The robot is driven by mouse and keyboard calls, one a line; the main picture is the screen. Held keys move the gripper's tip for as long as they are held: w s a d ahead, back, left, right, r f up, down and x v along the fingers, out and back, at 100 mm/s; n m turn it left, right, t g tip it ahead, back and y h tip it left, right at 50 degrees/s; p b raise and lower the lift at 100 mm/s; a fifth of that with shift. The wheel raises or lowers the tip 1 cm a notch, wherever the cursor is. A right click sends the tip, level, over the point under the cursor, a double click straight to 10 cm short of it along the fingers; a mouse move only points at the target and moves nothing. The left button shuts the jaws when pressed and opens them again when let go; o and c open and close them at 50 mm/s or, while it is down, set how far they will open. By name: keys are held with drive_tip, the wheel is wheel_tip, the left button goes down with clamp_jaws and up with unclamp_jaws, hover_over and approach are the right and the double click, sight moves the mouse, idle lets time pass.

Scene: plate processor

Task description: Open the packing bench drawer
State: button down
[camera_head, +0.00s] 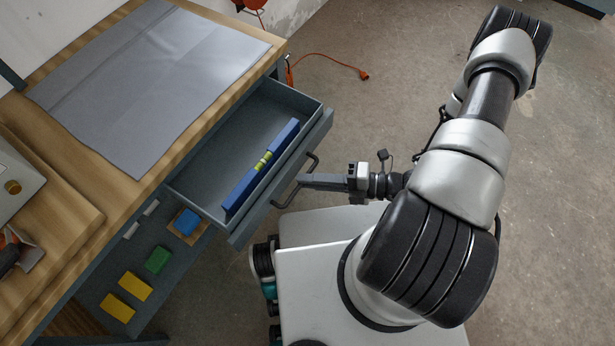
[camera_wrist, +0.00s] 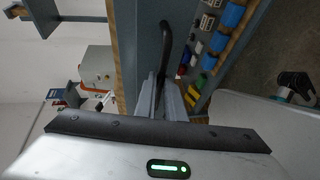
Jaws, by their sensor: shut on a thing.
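The packing bench drawer (camera_head: 280,205) is pulled well out from under the wooden bench top (camera_head: 217,124) in the head view. Its inside is visible and holds a blue spirit level (camera_head: 243,188) with a yellow-green vial. A dark bar handle (camera_head: 287,199) is on the drawer front. My gripper (camera_head: 306,181) reaches the handle from the right and is shut on it. In the wrist view, the gripper fingers (camera_wrist: 161,98) close around the dark handle (camera_wrist: 166,50) in front of the grey drawer front (camera_wrist: 147,22). The exact finger contact is small in the head view.
A grey mat (camera_head: 150,75) lies on the bench top. A lower shelf (camera_head: 143,262) holds blue, green and yellow blocks. An orange cable (camera_head: 340,62) lies on the floor behind the drawer.

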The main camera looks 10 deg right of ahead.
drive_tip(key=c, duration=1.9)
unclamp_jaws()
drive_tip(key=shift+o, duration=0.2)
drive_tip(key=v, duration=1.7)
drive_tip(key=shift+d+p, duration=0.25)
drive_tip(key=shift+p, duration=0.15)
